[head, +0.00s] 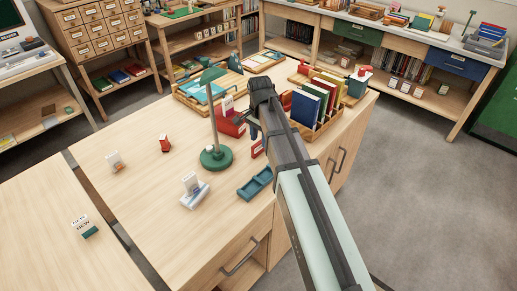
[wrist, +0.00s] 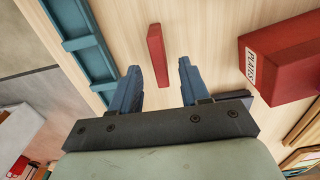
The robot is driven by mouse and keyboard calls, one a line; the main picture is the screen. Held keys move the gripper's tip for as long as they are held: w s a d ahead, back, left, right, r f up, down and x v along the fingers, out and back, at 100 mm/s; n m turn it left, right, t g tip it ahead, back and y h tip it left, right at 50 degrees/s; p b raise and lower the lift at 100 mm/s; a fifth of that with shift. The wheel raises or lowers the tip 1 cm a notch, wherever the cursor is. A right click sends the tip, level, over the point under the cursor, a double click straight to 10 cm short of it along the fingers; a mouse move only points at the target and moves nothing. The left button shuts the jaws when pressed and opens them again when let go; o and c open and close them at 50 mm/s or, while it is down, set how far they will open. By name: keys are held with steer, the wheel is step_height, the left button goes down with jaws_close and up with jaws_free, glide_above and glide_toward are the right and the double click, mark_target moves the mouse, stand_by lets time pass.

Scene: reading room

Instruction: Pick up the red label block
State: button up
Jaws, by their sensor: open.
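A small red block (wrist: 156,45) stands on the wooden table ahead of my gripper (wrist: 158,75) in the wrist view, in line with the gap between the fingers. It looks apart from both fingers. In the head view this red block (head: 258,149) shows just below my gripper (head: 253,130), partly hidden by the arm. My gripper is open and empty, with its two blue fingers spread. Another small red piece (head: 165,144) stands farther left on the table. I cannot read a label on either red piece.
A teal tray (head: 255,184) is in front, with a green-based lamp (head: 216,158) to the left. A wooden rack of books (head: 316,132) stands right of the arm. The table's left part is mostly clear.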

mark_target(259, 143)
steer(key=shift+s+a+f, duration=0.1)
steer(key=shift+f, duration=1.1)
steer(key=shift+s+a+f, duration=0.1)
steer(key=shift+f, duration=1.05)
jaws_close()
